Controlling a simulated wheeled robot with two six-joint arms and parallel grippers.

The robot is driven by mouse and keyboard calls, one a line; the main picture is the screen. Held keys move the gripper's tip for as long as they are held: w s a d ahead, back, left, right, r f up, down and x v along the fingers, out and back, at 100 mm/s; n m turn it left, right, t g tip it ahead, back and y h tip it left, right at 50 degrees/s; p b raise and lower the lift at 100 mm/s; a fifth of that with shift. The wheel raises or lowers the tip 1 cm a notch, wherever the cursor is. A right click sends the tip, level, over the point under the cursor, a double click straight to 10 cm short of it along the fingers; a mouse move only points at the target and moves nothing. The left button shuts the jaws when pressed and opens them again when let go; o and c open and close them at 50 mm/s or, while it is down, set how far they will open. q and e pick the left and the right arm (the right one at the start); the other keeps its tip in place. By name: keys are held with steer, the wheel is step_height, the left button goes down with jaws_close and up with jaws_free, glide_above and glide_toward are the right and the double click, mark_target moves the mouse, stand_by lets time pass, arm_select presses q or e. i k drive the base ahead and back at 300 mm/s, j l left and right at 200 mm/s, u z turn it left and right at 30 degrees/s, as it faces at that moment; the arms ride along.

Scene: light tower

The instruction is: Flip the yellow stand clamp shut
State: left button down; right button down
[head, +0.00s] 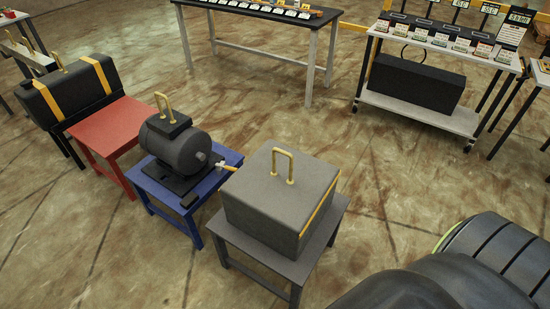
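No part in the head view is plainly a stand clamp. A small yellow-ended lever (229,167) sticks out at the right edge of the blue stand (173,205), between a dark motor (180,150) and a large grey box (265,205). I cannot tell whether this lever is the clamp, or whether it is open or shut. A thin yellow strip (318,210) runs along the grey box's right edge. Neither of my grippers is in view. Large dark rounded parts fill the lower right corner.
The grey box has a yellow handle (284,165) and sits on a grey table (256,255). A red table (108,130) and a black case with yellow straps (75,92) are at left. A wheeled cart (425,112) stands back right. Floor between is clear.

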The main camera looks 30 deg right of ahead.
mark_target(219, 167)
steer(key=i+j+z, duration=0.15)
steer(key=z, duration=0.3)
steer(key=i+j+z, duration=0.2)
steer(key=z, duration=0.25)
steer(key=i+j+z, duration=0.1)
steer(key=j+z, duration=0.35)
steer(key=i+j+z, duration=0.1)
steer(key=j+z, duration=0.15)
steer(key=z, duration=0.15)
steer(key=i+j+z, duration=0.1)
steer(key=j+z, duration=0.15)
steer(key=j, duration=0.15)
